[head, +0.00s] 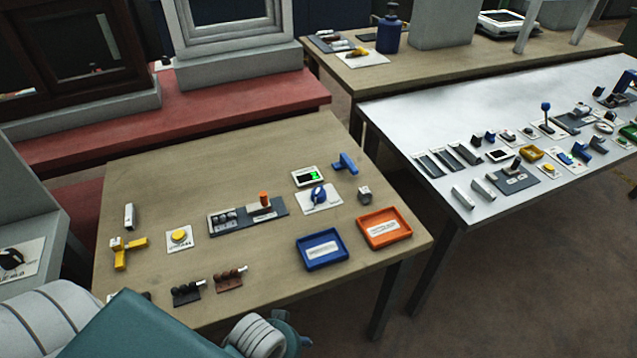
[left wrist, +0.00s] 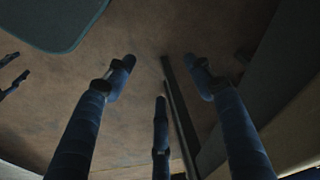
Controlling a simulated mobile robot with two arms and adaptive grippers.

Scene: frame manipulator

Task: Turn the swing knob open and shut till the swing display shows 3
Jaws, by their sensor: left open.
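A blue knob (head: 319,195) sits on a white plate towards the right back of the wooden table in the head view. A small display (head: 309,176) with a lit green part stands just behind it; its digits are too small to read. No label that I can read names either one as swing. My left gripper (left wrist: 161,75) is open and empty in the left wrist view, its fingers spread over brown floor. No gripper touches the knob. I cannot make out the left fingers in the head view, and my right gripper is not clearly seen.
A blue tray (head: 322,264) and an orange tray (head: 411,228) lie in front of the knob. A dark slider panel (head: 247,217) is to its left, and a blue handle (head: 345,163) is behind it. A black knob (head: 11,260) is on a grey unit at far left.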

